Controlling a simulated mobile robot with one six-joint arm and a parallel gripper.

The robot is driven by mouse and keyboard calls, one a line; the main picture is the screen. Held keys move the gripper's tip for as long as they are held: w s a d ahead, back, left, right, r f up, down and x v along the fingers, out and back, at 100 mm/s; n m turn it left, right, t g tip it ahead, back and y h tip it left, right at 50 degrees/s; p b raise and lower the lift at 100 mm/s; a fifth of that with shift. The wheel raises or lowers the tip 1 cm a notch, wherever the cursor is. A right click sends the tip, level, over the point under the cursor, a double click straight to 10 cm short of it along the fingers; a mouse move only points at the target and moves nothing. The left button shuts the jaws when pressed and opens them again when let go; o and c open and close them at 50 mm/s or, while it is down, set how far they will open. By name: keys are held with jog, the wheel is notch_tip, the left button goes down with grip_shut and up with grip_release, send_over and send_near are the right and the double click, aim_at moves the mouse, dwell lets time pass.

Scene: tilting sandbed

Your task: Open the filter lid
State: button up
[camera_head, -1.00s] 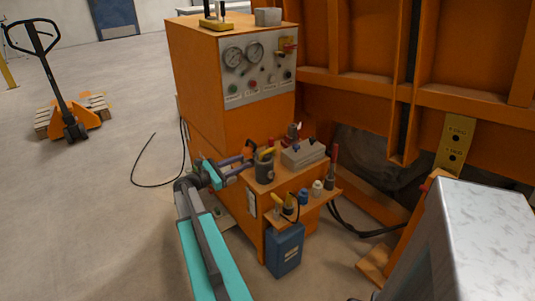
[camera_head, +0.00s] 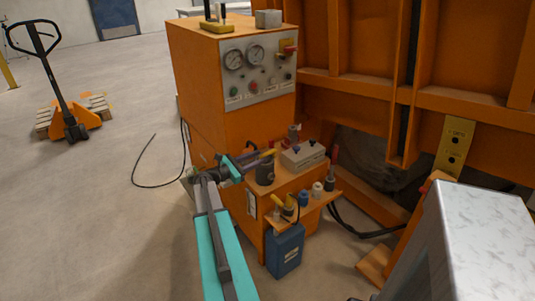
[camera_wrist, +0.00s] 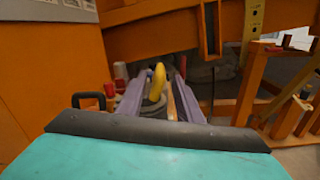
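The filter is a dark grey cylinder (camera_head: 265,173) on the orange bench ledge, with a yellow handle (camera_head: 269,153) on its lid. The lid looks closed. My gripper (camera_head: 262,157) reaches in from the left at the height of the handle and partly covers the filter top. In the wrist view, my gripper (camera_wrist: 160,78) has two purple fingers apart. The yellow handle (camera_wrist: 158,80) stands between them, with visible gaps at its sides. The round grey filter top (camera_wrist: 152,106) lies below, partly hidden by the fingers. I cannot tell whether either finger touches the handle.
A grey box (camera_head: 303,154) sits behind the filter, near a red-topped part (camera_head: 293,133). Small bottles and tools stand on the front shelf (camera_head: 320,201). A blue canister (camera_head: 285,250) is below. The orange cabinet (camera_head: 225,85) rises behind. Open floor lies left.

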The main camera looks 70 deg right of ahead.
aim_at(263, 155)
jog(key=shift+p+x, duration=0.4)
jog(key=shift+x, duration=2.55)
grip_shut()
